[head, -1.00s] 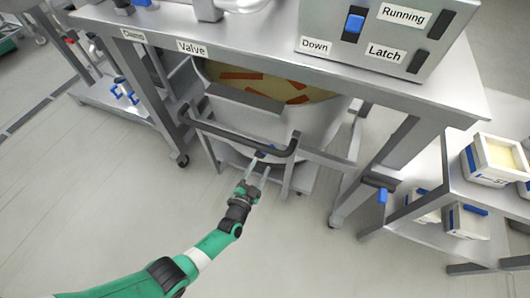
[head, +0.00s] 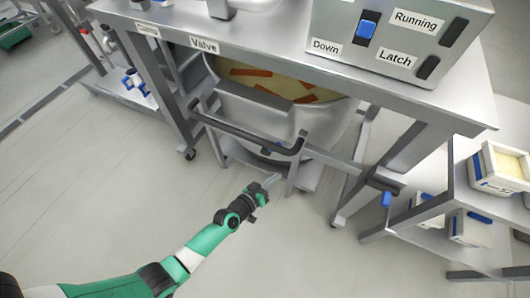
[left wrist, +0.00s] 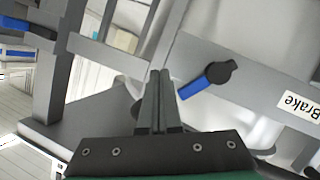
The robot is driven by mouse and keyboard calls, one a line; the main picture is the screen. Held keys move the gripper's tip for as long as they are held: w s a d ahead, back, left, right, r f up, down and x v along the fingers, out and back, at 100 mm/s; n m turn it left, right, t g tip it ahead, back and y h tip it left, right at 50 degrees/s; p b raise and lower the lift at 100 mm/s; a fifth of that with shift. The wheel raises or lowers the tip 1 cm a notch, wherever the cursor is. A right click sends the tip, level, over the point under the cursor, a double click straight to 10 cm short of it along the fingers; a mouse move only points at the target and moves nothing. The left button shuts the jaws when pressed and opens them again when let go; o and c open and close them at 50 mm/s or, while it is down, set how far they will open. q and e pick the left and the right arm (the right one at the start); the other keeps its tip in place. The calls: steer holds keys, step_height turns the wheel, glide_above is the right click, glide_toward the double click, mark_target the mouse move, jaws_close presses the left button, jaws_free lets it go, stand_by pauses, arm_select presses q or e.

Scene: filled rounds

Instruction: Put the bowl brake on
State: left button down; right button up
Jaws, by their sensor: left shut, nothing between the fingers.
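The large steel bowl (head: 262,112) stands under the steel table, with yellowish liquid and orange pieces in it. A dark push bar (head: 240,133) runs across its front. The brake lever (left wrist: 207,82), blue with a black round pivot, shows in the left wrist view beside a label reading "Brake" (left wrist: 299,106). It lies tilted, its blue end down and left. My left gripper (head: 275,182) is shut and empty, in front of the bowl's lower frame. In the left wrist view its fingertips (left wrist: 160,74) are together, left of the blue end, apparently apart from it. My right gripper is out of view.
A control box (head: 392,42) with a blue switch and labels "Down", "Running" and "Latch" sits on the table (head: 300,62). A shelf unit (head: 440,195) with white tubs stands at the right. The floor (head: 120,200) in front is clear.

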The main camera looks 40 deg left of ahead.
arm_select(q)
steer(key=s+a+r+n+t+y+b, duration=0.1)
steer(key=s+a+r+n+b, duration=0.15)
steer(key=a, duration=0.35)
steer(key=s+a+r+n+t+b, duration=0.1)
steer(key=s+a+r+n+b, duration=0.2)
steer(key=a, duration=0.4)
steer(key=shift+n, duration=0.45)
steer(key=w+b, duration=0.1)
steer(key=w, duration=0.2)
steer(key=w+f, duration=0.1)
steer(key=w, duration=0.2)
steer(key=w+b, duration=0.1)
steer(key=w, duration=0.3)
steer(key=shift+a+f+b, duration=0.15)
steer(key=shift+a+b, duration=0.2)
steer(key=d, duration=0.1)
steer(key=w+d+f, duration=0.1)
steer(key=d+f, duration=0.1)
steer(key=shift+w+b, duration=0.3)
steer(key=shift+w, duration=0.05)
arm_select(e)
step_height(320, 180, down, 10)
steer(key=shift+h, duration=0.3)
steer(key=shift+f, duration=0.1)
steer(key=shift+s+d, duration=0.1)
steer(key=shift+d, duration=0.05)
